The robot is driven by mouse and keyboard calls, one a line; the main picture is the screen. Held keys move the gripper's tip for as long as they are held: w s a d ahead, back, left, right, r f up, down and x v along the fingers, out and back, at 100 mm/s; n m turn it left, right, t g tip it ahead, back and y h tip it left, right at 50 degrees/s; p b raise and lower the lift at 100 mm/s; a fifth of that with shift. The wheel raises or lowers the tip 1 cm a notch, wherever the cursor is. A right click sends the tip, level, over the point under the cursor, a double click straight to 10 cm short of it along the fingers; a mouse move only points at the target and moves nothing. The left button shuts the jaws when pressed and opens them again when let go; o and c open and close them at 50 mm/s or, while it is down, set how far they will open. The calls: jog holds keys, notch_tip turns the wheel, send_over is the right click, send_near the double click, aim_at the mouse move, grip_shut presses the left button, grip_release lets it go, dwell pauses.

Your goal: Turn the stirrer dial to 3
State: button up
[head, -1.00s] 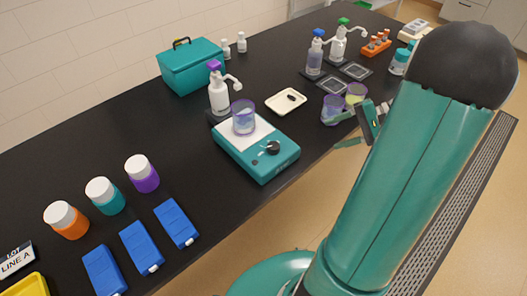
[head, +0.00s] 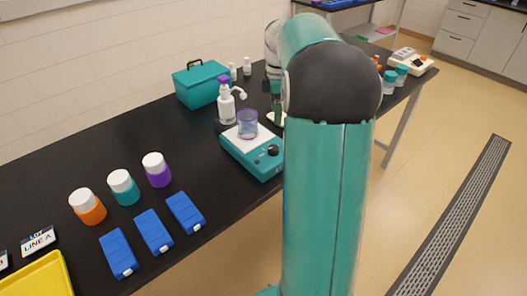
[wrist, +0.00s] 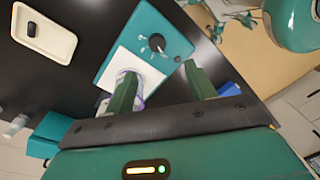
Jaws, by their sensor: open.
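The stirrer is a teal box (head: 250,158) with a white top plate, near the bench's front edge. Its black dial (head: 273,150) is on the right part of its top; it also shows in the wrist view (wrist: 157,41) beside white marks. The dial's setting is too small to read. A clear purple-tinted beaker (head: 247,125) stands on the plate, partly behind a finger in the wrist view. My gripper (wrist: 160,68) is open and empty, its two green fingers apart above the stirrer. In the head view my arm hides most of it.
A white pump bottle (head: 226,108) stands behind the stirrer. A cream tray (wrist: 62,47) with a small dark item lies beside it. A teal case (head: 200,86) is at the back.

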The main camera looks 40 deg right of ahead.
aim_at(273, 147)
jog(key=shift+n, duration=0.4)
jog(key=f, duration=1.3)
jog(key=shift+a+f, duration=0.1)
jog(key=shift+a, duration=0.25)
jog(key=c, duration=1)
